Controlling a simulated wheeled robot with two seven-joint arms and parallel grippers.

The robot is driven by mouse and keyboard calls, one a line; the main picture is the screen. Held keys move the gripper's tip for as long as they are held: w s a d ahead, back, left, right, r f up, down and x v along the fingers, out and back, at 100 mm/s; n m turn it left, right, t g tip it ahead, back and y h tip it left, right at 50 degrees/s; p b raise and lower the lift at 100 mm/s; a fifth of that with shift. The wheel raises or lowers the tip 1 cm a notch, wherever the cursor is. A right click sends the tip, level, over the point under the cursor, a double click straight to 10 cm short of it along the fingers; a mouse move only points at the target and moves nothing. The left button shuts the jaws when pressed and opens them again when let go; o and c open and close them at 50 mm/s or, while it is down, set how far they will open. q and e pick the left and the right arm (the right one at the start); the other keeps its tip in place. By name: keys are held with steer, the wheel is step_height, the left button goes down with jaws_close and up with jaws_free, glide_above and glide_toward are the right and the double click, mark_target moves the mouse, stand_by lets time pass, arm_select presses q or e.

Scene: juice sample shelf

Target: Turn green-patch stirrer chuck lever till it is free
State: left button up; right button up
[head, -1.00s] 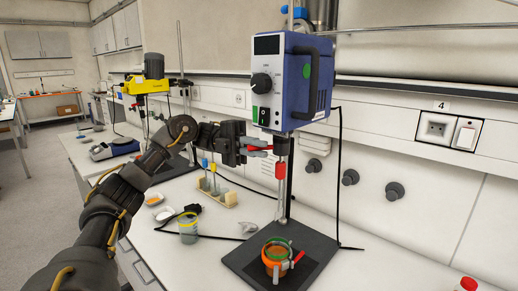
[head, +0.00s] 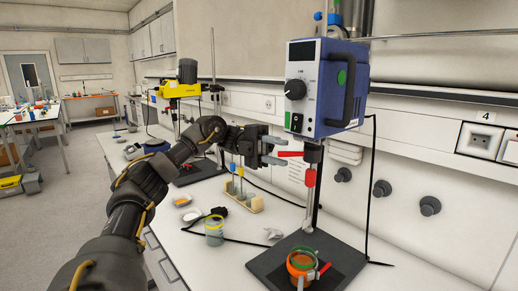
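The blue stirrer (head: 340,105) with a green patch (head: 342,78) stands on the right. Its dark chuck (head: 313,153) hangs under the housing, and a red lever (head: 290,154) points left from it. My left gripper (head: 281,150) is just left of the lever. Its two grey fingers are apart, with a visible gap, and the lever's tip is near the fingertips. I cannot tell whether they touch. A red sleeve (head: 310,177) is on the shaft below the chuck. My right gripper is not in view.
An orange-rimmed beaker (head: 301,266) sits on the dark stand base (head: 266,267). A rack (head: 245,200) with thin rods and a jar (head: 214,230) stand left of it. A yellow stirrer (head: 181,89) is farther back. Wall knobs (head: 381,188) are at right.

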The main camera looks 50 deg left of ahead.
arm_select(q)
steer(key=a, duration=0.7)
steer(key=shift+w+a+f, duration=0.25)
steer(key=shift+f, duration=0.1)
steer(key=shift+d, duration=0.15)
stand_by(0.4)
